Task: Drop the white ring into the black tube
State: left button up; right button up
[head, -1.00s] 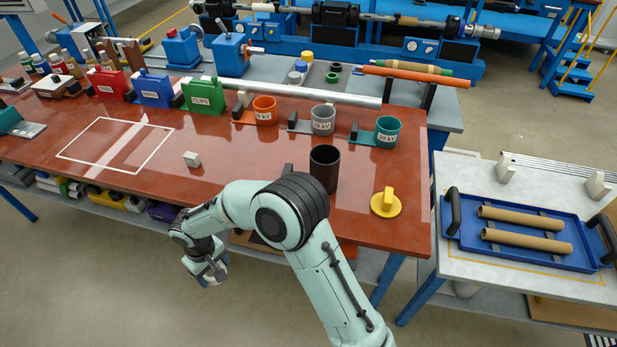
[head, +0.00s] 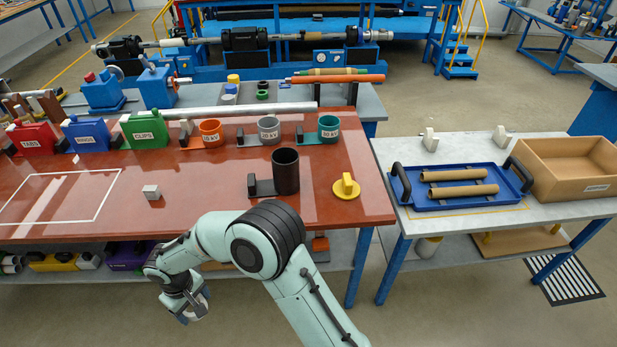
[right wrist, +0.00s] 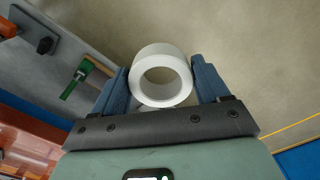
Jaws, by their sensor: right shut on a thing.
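The white ring (right wrist: 153,57) sits between the two blue fingers of my right gripper (right wrist: 163,85) in the right wrist view, held with its hole facing the camera. In the head view my right gripper (head: 190,306) hangs low in front of the table's near edge, left of the bent arm. The ring there is small and hard to make out. The black tube (head: 286,174) stands upright on the red table top, with its open end up and a dark bracket at its left side. The gripper is well left of the tube and lower. My left gripper is not in view.
A yellow disc with a handle (head: 346,188) lies right of the tube. Orange (head: 210,133), grey (head: 269,130) and teal (head: 328,128) cups stand behind it. A small grey block (head: 151,192) lies to the left. A side table holds a blue tray (head: 455,204) and a cardboard box (head: 570,180).

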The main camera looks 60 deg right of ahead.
aim_at(287, 186)
jog(key=z, duration=1.5)
jog(key=i+z, duration=0.35)
jog(key=i, duration=0.15)
jog(key=k+u, duration=0.15)
jog(key=k, duration=0.15)
